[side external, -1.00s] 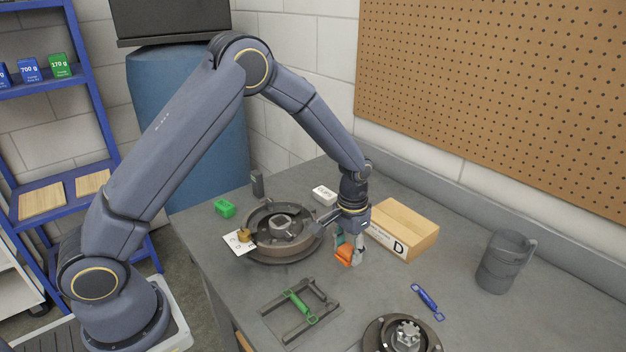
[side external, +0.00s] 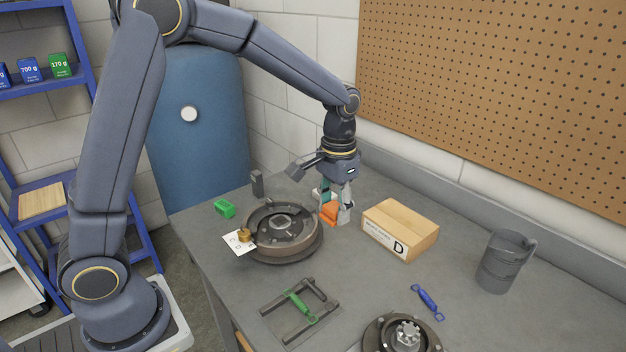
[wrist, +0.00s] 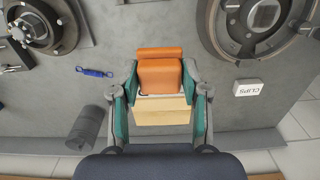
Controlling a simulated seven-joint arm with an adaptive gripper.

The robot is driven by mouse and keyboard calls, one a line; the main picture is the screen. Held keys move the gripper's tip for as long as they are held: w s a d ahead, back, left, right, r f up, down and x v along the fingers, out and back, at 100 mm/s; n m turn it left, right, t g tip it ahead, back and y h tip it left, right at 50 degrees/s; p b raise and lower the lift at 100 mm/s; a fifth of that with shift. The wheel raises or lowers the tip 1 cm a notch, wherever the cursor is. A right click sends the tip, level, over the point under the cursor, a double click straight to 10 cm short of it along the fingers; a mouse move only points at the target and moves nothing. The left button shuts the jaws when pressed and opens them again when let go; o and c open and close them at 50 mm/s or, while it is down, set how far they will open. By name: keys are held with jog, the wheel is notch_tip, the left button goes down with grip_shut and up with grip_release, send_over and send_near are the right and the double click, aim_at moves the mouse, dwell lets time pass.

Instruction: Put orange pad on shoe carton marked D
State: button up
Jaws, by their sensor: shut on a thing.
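The orange pad (side external: 329,213) is between the fingers of my gripper (side external: 336,212), which is shut on it. In the wrist view the pad (wrist: 160,73) shows between the two green-lined fingers. The pad is held above the bench, left of the shoe carton marked D. The carton (side external: 401,227) is a light wooden-coloured box with a white label reading D on its front, and its top is bare. In the wrist view part of the carton (wrist: 160,112) shows behind and below the pad, between the fingers; the rest is hidden.
A round drum part (side external: 315,243) stands left of the carton. A white CLIPS box (wrist: 262,88) lies near it. A dark mug (side external: 500,265), a blue tool (side external: 427,301) and a hub (side external: 405,348) lie right and in front.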

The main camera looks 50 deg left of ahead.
jog(key=w+a+r, duration=0.2)
jog(key=w, duration=0.4)
send_over(385, 219)
jog(key=s, duration=0.1)
notch_tip(385, 219, down, 10)
jog(key=shift+s+r, duration=0.15)
jog(key=shift+r, duration=0.1)
jog(key=shift+w+f, duration=0.55)
jog(key=shift+f, duration=0.1)
jog(key=shift+w+f, duration=0.1)
jog(key=shift+f, duration=1.45)
jog(key=shift+f, duration=0.15)
jog(key=o, duration=1)
jog(key=shift+o, duration=0.2)
